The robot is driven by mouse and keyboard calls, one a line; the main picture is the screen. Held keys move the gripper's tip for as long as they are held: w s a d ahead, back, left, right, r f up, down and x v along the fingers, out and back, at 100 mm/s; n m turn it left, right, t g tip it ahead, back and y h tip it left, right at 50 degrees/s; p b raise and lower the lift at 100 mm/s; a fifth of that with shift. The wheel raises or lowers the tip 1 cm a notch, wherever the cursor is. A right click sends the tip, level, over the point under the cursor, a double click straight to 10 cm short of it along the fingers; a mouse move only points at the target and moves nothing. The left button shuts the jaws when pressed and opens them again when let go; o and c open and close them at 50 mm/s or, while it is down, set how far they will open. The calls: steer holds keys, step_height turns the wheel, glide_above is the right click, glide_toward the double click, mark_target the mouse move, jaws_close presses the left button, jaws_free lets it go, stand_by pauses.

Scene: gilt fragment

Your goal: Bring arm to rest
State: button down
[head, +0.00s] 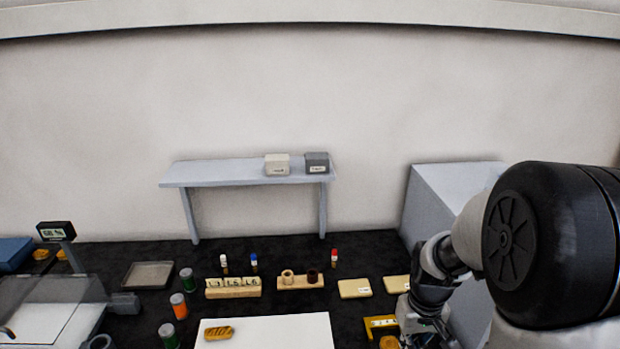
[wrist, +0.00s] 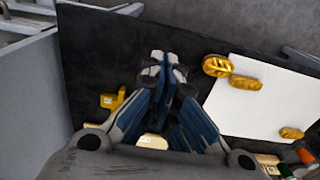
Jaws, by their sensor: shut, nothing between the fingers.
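My arm reaches in from the right side of the head view, with a large black joint in front. My gripper (head: 424,318) hangs low at the right of the dark worktop, partly cut off by the bottom edge. In the wrist view the fingers of my gripper (wrist: 165,58) are closed together at the tips with nothing between them. They are over bare dark worktop, left of a white sheet (wrist: 262,108). Gold fragments (wrist: 217,66), (wrist: 245,82) and (wrist: 291,133) lie on or at the edge of that sheet. One gold fragment (head: 218,332) also shows in the head view.
A yellow bracket (head: 381,326) stands beside my gripper. A grey-white cabinet (head: 440,185) rises at the right behind my arm. A raised shelf (head: 220,174) with two small boxes stands at the back. Jars, a numbered block (head: 233,293) and a tray (head: 147,275) fill the left and middle.

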steer(key=s+a+r+t, duration=0.1)
steer(key=s+a+r, duration=0.2)
steer(key=r, duration=0.3)
steer(key=s+a+r+t, duration=0.1)
steer(key=s+a+r, duration=0.1)
steer(key=s+r, duration=0.35)
steer(key=s+a+r+t, duration=0.2)
steer(key=s+a+r, duration=0.2)
steer(key=s+r, duration=0.3)
steer(key=shift+s+a, duration=0.2)
steer(key=shift+s, duration=0.95)
